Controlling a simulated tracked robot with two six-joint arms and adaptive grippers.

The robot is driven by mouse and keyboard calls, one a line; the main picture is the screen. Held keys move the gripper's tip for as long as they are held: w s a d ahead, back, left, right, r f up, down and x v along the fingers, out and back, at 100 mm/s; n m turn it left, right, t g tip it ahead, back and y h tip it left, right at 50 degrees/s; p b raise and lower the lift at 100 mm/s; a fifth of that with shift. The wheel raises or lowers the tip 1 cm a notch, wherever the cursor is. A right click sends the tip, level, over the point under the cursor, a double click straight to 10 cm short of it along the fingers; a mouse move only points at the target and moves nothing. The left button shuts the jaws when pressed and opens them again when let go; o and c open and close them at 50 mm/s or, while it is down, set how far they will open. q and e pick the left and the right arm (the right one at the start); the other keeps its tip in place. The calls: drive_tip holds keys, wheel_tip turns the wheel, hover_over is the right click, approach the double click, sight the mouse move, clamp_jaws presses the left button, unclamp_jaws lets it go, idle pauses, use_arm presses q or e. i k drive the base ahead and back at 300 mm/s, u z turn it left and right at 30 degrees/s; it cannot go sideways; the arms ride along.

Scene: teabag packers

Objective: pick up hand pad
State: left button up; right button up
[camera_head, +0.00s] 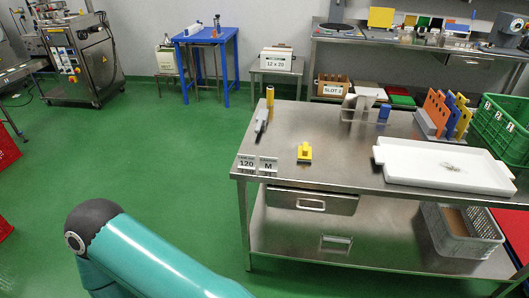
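A small yellow block with a raised grip on top (304,153) lies on the steel table (330,135), near the front edge and left of the middle. It looks like the hand pad, though its underside is hidden. It stands apart from the other things on the table. Neither of my grippers shows in the view. A teal arm link of mine with a black joint cap fills the lower left, well away from the table top.
Signs "120" (246,163) and "M" (268,164) stand at the front left corner. A white tray (440,165) is on the right. Green floor (170,160) left of the table is clear.

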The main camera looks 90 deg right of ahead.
sight(304, 152)
drive_tip(key=u, duration=2)
drive_tip(key=i, duration=0.1)
drive_tip(key=z, duration=3.25)
drive_tip(key=i, duration=0.25)
drive_tip(key=z, duration=2.4)
drive_tip(key=k, duration=0.35)
drive_tip(key=z, duration=0.35)
drive_tip(key=i, duration=1.55)
drive_tip(key=u, duration=0.45)
